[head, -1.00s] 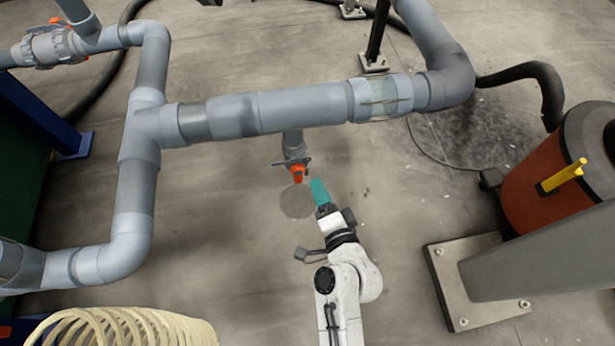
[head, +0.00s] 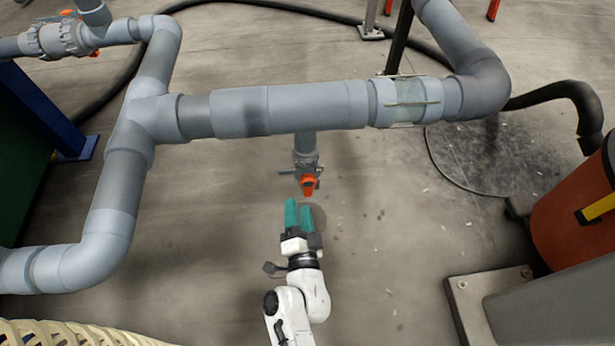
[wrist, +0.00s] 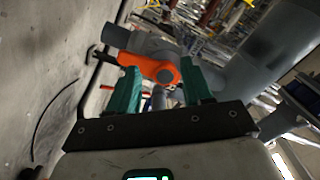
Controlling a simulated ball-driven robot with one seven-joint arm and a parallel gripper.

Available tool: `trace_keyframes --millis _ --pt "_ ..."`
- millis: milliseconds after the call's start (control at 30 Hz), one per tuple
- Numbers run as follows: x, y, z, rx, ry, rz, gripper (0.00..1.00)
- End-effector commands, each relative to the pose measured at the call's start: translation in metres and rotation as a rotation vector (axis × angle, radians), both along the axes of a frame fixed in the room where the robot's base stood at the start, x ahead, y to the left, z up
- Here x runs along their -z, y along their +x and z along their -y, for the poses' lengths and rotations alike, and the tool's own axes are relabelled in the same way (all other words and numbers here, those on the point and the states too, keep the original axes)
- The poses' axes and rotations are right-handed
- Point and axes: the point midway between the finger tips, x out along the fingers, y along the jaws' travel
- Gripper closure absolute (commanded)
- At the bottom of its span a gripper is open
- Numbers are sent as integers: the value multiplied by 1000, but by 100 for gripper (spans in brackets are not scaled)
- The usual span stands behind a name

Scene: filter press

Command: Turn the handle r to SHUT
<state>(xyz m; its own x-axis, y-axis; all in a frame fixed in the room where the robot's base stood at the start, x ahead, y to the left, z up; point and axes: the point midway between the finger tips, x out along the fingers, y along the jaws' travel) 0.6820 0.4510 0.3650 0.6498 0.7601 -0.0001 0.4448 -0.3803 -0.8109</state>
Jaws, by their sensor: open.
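The orange handle (head: 308,184) sits on a small grey valve (head: 306,165) at the lower end of a short pipe below the horizontal grey pipe. In the wrist view the orange handle (wrist: 150,66) lies just beyond and between the fingertips. My gripper (head: 298,204) has teal fingers, which stand apart and empty, just in front of the handle in the head view. The fingers also show in the wrist view (wrist: 160,82). I cannot tell whether either finger touches the handle. No SHUT marking is legible.
Thick grey pipe (head: 320,105) runs across above the valve, with a branch (head: 110,190) on the left. Another valve (head: 55,40) with orange parts is at the upper left. An orange-red drum (head: 575,215) stands at right. Open floor surrounds my gripper.

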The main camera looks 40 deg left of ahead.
Motion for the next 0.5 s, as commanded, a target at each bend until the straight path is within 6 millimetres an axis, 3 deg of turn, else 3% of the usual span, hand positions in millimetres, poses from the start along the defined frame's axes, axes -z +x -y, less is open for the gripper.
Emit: trace_keyframes --millis 467,500 --pt "18 23 19 -1 -613 717 50" --pt "19 29 12 1 -621 733 50"
